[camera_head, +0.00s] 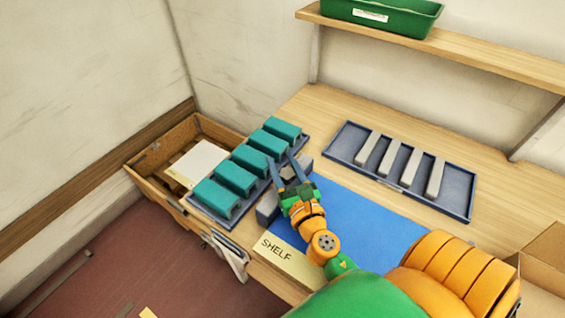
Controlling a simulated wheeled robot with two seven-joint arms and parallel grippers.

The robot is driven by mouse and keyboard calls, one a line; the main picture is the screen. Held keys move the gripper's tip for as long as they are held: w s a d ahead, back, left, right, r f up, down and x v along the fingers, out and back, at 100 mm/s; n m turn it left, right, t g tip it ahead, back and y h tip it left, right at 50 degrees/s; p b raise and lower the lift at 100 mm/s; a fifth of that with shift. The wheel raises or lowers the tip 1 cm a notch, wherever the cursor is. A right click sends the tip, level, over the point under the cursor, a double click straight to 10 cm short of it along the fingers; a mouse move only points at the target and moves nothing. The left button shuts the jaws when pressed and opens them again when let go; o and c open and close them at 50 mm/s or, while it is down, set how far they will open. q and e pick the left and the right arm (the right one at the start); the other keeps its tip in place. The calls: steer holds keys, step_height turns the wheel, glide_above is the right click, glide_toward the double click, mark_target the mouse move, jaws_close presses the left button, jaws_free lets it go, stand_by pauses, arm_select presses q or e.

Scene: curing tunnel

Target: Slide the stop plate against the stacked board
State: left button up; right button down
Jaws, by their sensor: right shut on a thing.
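The board (228,223) is a blue-grey tray with a row of several teal arched blocks (234,177) on it. It lies at the table's left edge. A grey bar, which I take for the stop plate (267,208), lies along the board's right side, partly hidden by my right gripper. My right gripper (284,166) comes in from the lower right and is shut on the stop plate, close beside the board's teal blocks. Whether the plate touches the board is hidden by the fingers. My left gripper is not in view.
A blue mat (365,225) and a "SHELF" label (285,255) lie near my right arm. A blue-grey tray (455,205) with several grey bars stands at right. A wooden crate (145,172) is at left. A green bin (385,18) sits on the wall shelf (470,52).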

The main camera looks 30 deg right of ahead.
mark_target(289, 180)
stand_by(0.5)
steer(key=shift+w+a, duration=0.1)
steer(key=shift+w, duration=0.15)
steer(key=shift+c, duration=1.8)
jaws_free()
steer(key=shift+w, duration=0.1)
steer(key=b+v, duration=0.3)
steer(key=v, duration=0.3)
steer(key=shift+s+a+f, duration=0.1)
steer(key=shift+s+f, duration=0.1)
steer(key=shift+s, duration=0.15)
steer(key=shift+s+r, duration=0.2)
